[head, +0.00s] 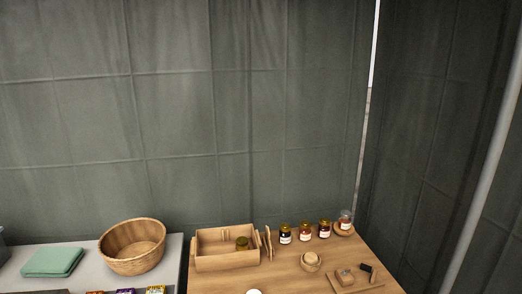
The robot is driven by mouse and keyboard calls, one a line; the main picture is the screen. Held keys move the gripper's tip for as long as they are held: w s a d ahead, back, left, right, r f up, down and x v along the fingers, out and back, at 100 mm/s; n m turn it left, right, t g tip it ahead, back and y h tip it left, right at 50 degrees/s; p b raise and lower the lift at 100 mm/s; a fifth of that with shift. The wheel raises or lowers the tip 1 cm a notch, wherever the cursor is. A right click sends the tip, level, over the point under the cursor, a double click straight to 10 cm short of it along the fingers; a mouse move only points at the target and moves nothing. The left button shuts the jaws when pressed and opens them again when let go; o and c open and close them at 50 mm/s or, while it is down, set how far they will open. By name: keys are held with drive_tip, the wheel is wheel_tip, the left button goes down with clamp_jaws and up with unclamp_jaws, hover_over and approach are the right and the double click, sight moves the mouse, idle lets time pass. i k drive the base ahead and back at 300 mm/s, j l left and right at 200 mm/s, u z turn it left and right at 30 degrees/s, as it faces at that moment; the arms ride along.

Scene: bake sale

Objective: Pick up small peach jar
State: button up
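Three small jars with gold lids and pale labels stand in a row on the wooden table: a dark left jar (285,234), a reddish middle jar (305,232) and a dark reddish right jar (324,230). A further jar (345,221), reddish-orange with a paler top, stands on a round wooden stand at the right end. Another gold-lidded jar (242,243) sits inside a wooden crate (226,261). The labels are too small to read, so I cannot tell which jar is peach. My gripper is not in view.
Wooden boards (267,243) stand upright beside the crate. A small wooden bowl (311,262) and a board with small items (355,284) are in front of the jars.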

sight(304, 231)
drive_tip(key=i+l+u, duration=0.6)
drive_tip(key=i+l, duration=0.15)
drive_tip(key=i+l+u, duration=0.3)
drive_tip(key=l, duration=0.3)
